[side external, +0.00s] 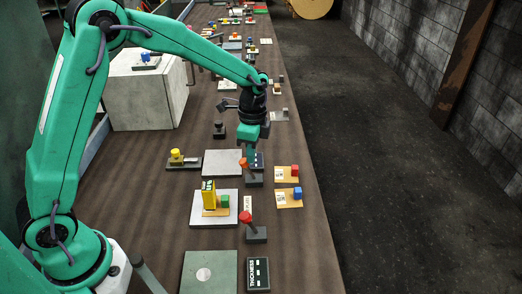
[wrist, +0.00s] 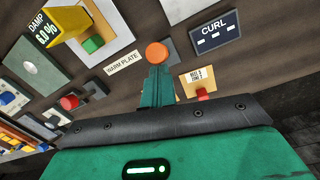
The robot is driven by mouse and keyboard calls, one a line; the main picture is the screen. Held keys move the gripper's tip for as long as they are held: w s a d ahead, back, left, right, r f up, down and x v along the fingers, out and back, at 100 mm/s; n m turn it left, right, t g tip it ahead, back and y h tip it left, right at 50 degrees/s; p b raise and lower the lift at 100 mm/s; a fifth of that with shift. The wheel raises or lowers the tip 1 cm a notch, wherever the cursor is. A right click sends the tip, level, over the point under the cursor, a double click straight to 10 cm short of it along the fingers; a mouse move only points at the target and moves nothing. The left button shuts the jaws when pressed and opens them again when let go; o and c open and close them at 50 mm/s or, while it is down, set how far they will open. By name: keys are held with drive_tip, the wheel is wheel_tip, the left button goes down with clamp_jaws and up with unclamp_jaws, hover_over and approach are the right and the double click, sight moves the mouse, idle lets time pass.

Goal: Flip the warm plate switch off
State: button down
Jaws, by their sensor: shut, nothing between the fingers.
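A switch with a red-orange knob (side external: 244,163) on a dark base stands by the grey plate; its knob (wrist: 157,53) is just beyond my fingertips in the wrist view. Its lever leans left in the side view. A similar red-knobbed switch (side external: 245,217) stands nearer the side camera, also leaning left. A white WARM PLATE label (wrist: 122,63) lies beside the pale plate and between the two switches in the side view (side external: 248,203). My gripper (side external: 250,140) is shut and empty, above and just behind the farther switch. Its fingertips (wrist: 158,72) overlap the switch's lower part in the wrist view.
A pale plate (side external: 195,215) carries a yellow DAMP display and green block. A CURL display (wrist: 215,33) sits close to the farther switch. Wooden tags with red (side external: 294,170) and blue blocks lie right. A green plate (side external: 195,270) and THICKNESS display (side external: 258,272) are nearest.

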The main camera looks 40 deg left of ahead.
drive_tip(key=shift+s+a+f+g, duration=0.35)
drive_tip(key=shift+s+a, duration=0.2)
drive_tip(key=shift+s, duration=0.1)
drive_tip(key=shift+w+d+r, duration=0.2)
drive_tip(key=shift+w+d, duration=0.1)
drive_tip(key=shift+d, duration=0.1)
drive_tip(key=w+d+r, duration=0.2)
drive_tip(key=d, duration=0.2)
wheel_tip(320, 180, up, 7)
hover_over(243, 162)
drive_tip(key=shift+s+a+r, duration=0.1)
drive_tip(key=shift+s+a, duration=0.25)
drive_tip(key=shift+a, duration=0.1)
drive_tip(key=s+r+n+t, duration=0.2)
drive_tip(key=s+n, duration=0.2)
drive_tip(key=s, duration=0.3)
drive_tip(key=s+a+r+n+t, duration=0.1)
drive_tip(key=s+r+n+t, duration=0.1)
drive_tip(key=s+n, duration=0.2)
drive_tip(key=s+a+r+n+t, duration=0.1)
drive_tip(key=s+r+n+t, duration=0.2)
drive_tip(key=s, duration=0.7)
drive_tip(key=shift+a+n, duration=0.25)
drive_tip(key=shift+n, duration=0.25)
